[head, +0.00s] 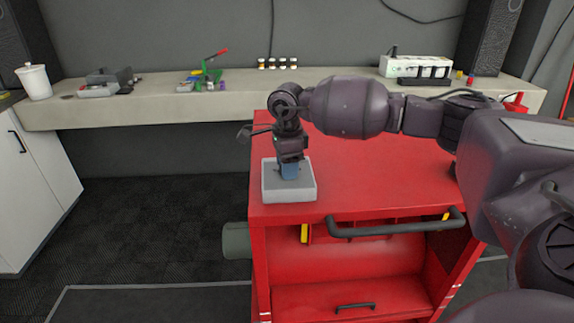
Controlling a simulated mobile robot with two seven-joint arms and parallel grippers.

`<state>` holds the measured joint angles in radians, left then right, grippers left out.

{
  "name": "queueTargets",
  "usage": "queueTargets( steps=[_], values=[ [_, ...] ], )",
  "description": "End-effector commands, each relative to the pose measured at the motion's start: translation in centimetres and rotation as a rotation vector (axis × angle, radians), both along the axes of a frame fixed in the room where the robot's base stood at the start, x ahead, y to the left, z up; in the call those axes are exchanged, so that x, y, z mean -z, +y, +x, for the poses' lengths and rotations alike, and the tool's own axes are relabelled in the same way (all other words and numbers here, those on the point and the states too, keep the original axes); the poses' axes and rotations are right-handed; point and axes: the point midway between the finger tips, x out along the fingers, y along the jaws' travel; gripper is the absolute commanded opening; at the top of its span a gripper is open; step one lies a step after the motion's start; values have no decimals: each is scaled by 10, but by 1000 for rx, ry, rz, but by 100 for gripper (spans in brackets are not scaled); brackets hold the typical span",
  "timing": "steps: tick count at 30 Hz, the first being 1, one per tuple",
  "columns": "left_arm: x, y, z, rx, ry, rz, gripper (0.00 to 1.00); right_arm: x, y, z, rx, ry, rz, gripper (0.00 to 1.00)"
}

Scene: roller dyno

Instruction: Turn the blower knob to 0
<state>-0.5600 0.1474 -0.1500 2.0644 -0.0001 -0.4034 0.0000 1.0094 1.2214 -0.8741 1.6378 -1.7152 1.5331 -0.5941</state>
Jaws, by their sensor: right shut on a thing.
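A light grey control box (271,188) sits on the front left corner of the red cabinet's top (390,175). My right gripper (290,163) points down over the middle of the box and is shut on the blower knob there. A blue part shows between the gripper and the box, but the knob is mostly hidden by the gripper. I cannot read any setting marks on the box. My left gripper is not in view.
The red cabinet has a dark front handle (395,228) and drawers. A long shelf (150,108) behind it holds a white cup (35,83), tools, small bottles and a white device (415,66). My right arm spans above the cabinet top. Open floor (150,225) lies left.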

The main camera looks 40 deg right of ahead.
Motion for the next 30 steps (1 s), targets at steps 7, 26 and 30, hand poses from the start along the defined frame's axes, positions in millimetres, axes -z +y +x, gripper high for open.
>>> queueTargets(
  steps=[7, 26, 30],
  values=[
    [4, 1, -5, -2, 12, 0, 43, -3, 0, 1, -1, -5, -1, 58],
    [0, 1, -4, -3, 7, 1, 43, -32, 0, 1, 0, -6, 0, 70],
    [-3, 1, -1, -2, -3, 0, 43, -59, 0, 1, 0, -7, -2, 70]
  ],
)
